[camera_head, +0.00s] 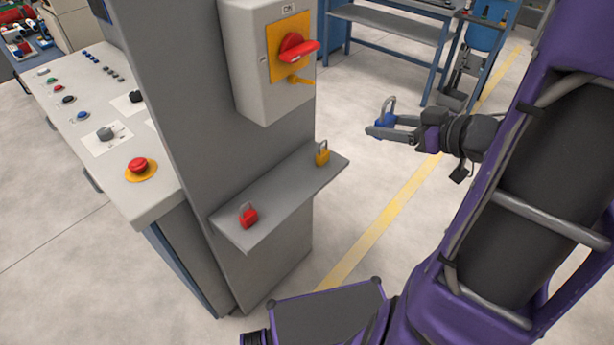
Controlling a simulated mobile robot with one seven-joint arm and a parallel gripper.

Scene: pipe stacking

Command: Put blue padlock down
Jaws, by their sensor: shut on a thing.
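The blue padlock (386,118) has a grey shackle pointing up. My gripper (378,130) is shut on it and holds it in the air, to the right of the grey cabinet. The fingers hide part of its body. A small grey shelf (283,200) sticks out from the cabinet, to the lower left of my gripper and apart from it. A red padlock (248,216) stands near the shelf's left end. A yellow padlock (322,154) stands near its right end. Between these two the shelf is bare.
Above the shelf is a switch box (268,95) with a red rotary handle (293,47) and a yellow tab. A control desk (100,130) with buttons stands at left. A blue-framed bench (390,25) is behind. Floor under my gripper looks clear.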

